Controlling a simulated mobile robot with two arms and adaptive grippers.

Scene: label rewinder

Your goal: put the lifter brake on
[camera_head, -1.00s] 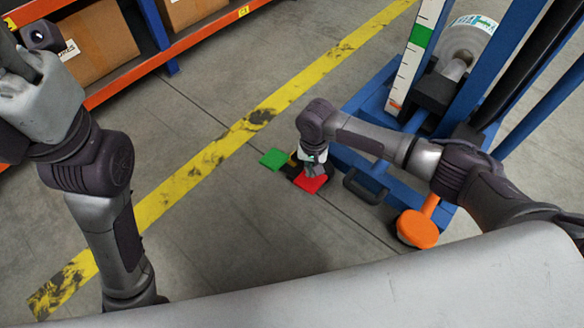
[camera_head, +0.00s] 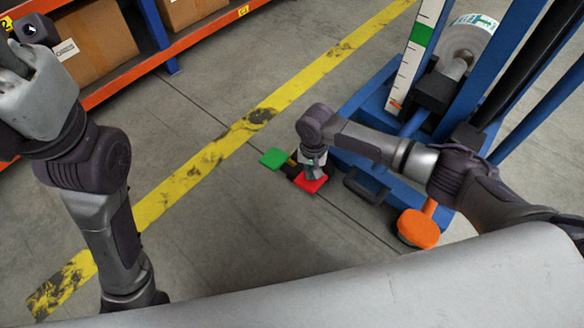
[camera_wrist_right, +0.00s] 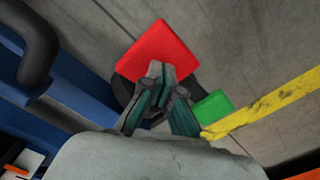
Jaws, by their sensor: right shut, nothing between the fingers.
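The lifter's brake has a red pedal (camera_head: 309,186) and a green pedal (camera_head: 273,158), low over the floor beside the blue lifter base. The red pedal (camera_wrist_right: 152,52) and part of the green pedal (camera_wrist_right: 213,106) also show in the right wrist view. My right gripper (camera_head: 316,174) points down at the red pedal, shut and empty. In the right wrist view its fingertips (camera_wrist_right: 160,72) overlap the red pedal's near edge; I cannot tell whether they touch it. My left gripper (camera_head: 14,62) is at the upper left, away from the brake; its jaws are unclear.
The blue lifter frame (camera_head: 362,100) with its mast and a white scale stands at the right. A black handle-like bar (camera_head: 364,188) and an orange round part (camera_head: 418,229) are near the base. A shelf with boxes (camera_head: 98,48) is upper left. The floor (camera_head: 240,225) between is clear.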

